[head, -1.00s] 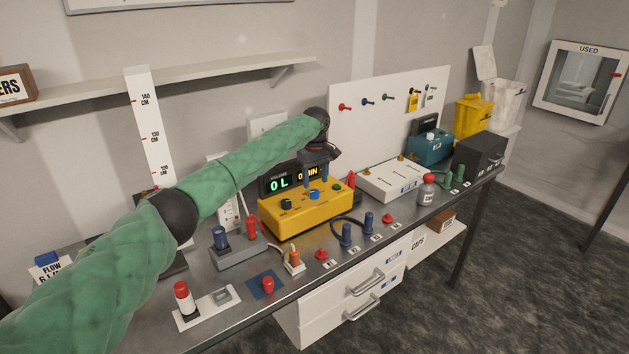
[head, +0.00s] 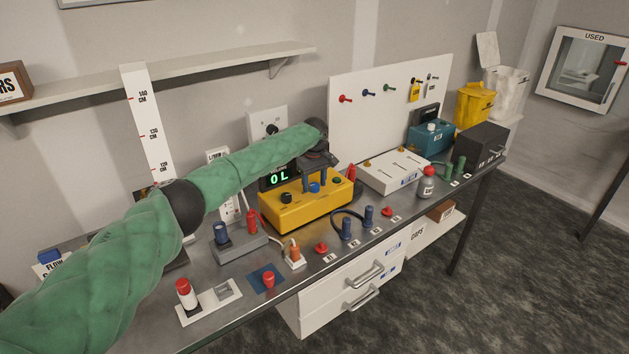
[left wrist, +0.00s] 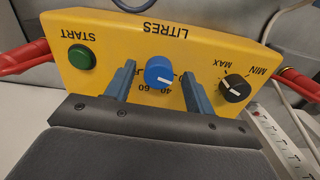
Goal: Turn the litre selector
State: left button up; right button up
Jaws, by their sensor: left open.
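The litre selector is a blue round knob (left wrist: 159,72) with a white pointer line, under the word LITRES on the yellow box (left wrist: 210,45). In the head view the knob (head: 314,188) sits on top of the box (head: 300,212). My left gripper (head: 316,182) is over the box, pointing down at the knob. In the left wrist view its open fingers (left wrist: 158,78) stand one on each side of the knob, with gaps visible. They partly cover the scale numbers. My right gripper is not in view.
A green START button (left wrist: 82,57) and a black MIN/MAX knob (left wrist: 235,88) flank the selector. The display (head: 279,178) behind the box reads 0 L. Red plugs or cables (left wrist: 25,58) are at the box's sides. Blue connectors (head: 348,228) stand in front.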

pick_arm(q)
jog(key=shift+w+f, duration=0.2)
jog(key=shift+f, duration=0.15)
jog(key=shift+r, duration=0.1)
jog(key=c, duration=1)
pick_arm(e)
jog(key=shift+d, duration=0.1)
pick_arm(q)
jog(key=shift+s+m, duration=0.1)
jog(key=shift+m, duration=0.2)
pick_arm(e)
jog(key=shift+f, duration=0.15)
pick_arm(q)
jog(key=shift+m+b, duration=0.35)
jog(key=shift+m, duration=0.55)
jog(key=m, duration=0.3)
jog(key=shift+b, duration=0.3)
jog(key=shift+m, duration=2.1)
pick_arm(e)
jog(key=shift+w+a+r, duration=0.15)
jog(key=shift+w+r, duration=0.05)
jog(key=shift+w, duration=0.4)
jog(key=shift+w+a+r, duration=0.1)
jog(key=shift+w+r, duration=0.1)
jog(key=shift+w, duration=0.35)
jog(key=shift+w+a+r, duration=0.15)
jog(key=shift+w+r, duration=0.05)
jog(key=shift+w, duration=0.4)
pick_arm(q)
jog(key=shift+r, duration=0.1)
